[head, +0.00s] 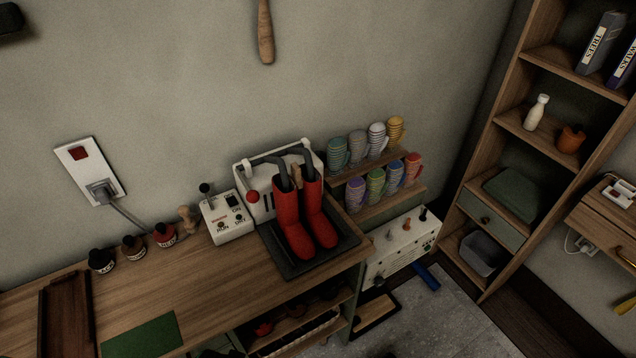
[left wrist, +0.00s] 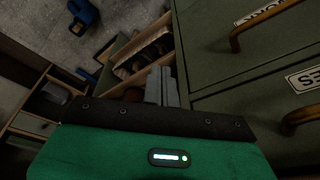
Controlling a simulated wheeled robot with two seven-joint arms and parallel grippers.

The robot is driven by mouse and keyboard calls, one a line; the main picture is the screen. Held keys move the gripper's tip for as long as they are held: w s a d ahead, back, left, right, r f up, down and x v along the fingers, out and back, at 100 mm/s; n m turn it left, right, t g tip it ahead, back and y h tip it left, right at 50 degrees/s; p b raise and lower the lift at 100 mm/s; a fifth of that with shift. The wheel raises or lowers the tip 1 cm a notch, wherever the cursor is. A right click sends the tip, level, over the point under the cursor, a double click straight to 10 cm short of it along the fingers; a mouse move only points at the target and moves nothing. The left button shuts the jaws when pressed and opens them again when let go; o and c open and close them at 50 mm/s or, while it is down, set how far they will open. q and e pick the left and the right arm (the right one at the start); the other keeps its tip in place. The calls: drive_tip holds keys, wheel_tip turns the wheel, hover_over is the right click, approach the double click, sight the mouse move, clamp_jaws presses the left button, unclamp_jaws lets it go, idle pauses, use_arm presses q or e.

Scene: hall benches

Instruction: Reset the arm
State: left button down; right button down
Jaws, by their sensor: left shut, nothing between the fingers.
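My left gripper (left wrist: 162,86) shows in the left wrist view, its grey fingers together and empty. It points past dark green drawer fronts (left wrist: 224,78) and a low open shelf compartment (left wrist: 145,52). I cannot tell whether it touches anything. Neither of my grippers shows in the head view, and my right gripper is in no view.
The wooden bench (head: 215,290) carries red boots (head: 290,222) on a rack, a white switch box (head: 228,217) and a green mat (head: 142,336). Bronze drawer handles (left wrist: 262,18) jut out at right in the wrist view. A bookcase (head: 482,205) stands right; grey floor (head: 450,315) lies between.

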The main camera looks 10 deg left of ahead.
use_arm(q)
drive_tip(key=s+a+f, duration=0.1)
drive_tip(key=s+f, duration=0.2)
drive_tip(key=f, duration=0.7)
drive_tip(key=s+f, duration=0.4)
drive_tip(key=f, duration=0.5)
drive_tip(key=s+a+f+g, duration=0.1)
drive_tip(key=s+a+f, duration=0.2)
drive_tip(key=s+f, duration=0.9)
drive_tip(key=s, duration=0.3)
drive_tip(key=shift+f+g, duration=0.4)
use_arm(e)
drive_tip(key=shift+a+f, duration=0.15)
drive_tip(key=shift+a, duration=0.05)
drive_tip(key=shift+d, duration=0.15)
